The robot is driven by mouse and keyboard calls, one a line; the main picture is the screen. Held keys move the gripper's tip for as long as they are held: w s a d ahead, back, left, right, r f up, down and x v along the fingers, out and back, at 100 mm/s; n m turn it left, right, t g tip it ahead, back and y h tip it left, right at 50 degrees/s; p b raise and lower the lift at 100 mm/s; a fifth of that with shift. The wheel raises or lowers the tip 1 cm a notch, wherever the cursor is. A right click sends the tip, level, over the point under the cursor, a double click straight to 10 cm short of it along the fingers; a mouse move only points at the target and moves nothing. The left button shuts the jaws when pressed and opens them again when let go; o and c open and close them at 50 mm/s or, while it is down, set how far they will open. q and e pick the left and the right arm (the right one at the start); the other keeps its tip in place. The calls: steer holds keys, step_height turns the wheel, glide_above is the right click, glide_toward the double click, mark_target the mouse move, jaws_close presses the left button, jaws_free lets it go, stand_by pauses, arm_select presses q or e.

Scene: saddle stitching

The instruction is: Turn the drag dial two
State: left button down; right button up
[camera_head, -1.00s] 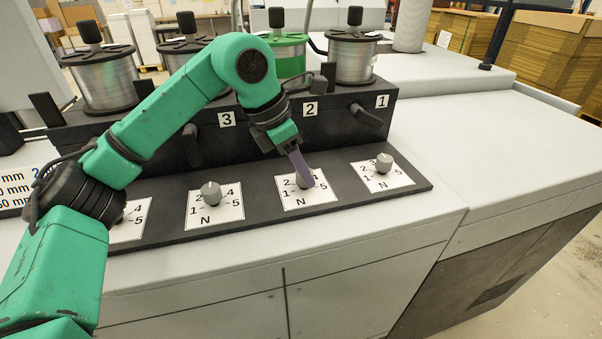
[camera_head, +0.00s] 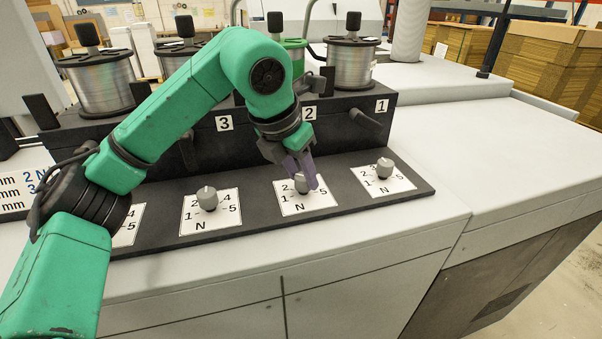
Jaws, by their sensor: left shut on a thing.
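The dial (camera_head: 300,187) under the label "2" (camera_head: 309,113) is a small grey knob on a white card (camera_head: 292,208) marked 1 to 5 and N. My left gripper (camera_head: 307,182) comes down over this dial from above, its purple-grey fingers shut on the knob. The fingers hide part of the knob and some of the card's numbers, so where its pointer stands cannot be told. My right gripper is not in view.
A similar dial (camera_head: 384,169) sits to the right and another dial (camera_head: 207,198) to the left on the dark panel (camera_head: 254,202). Behind stands a black box (camera_head: 345,125) with a lever and wire spools (camera_head: 351,63). The white machine top at right is clear.

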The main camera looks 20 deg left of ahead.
arm_select(q)
steer(key=shift+c, duration=2.3)
jaws_free()
steer(key=shift+s+r, duration=0.1)
steer(key=shift+r, duration=0.3)
steer(key=v, duration=1.3)
steer(key=shift+s+r, duration=0.25)
steer(key=shift+r, duration=0.05)
steer(key=shift+w, duration=0.1)
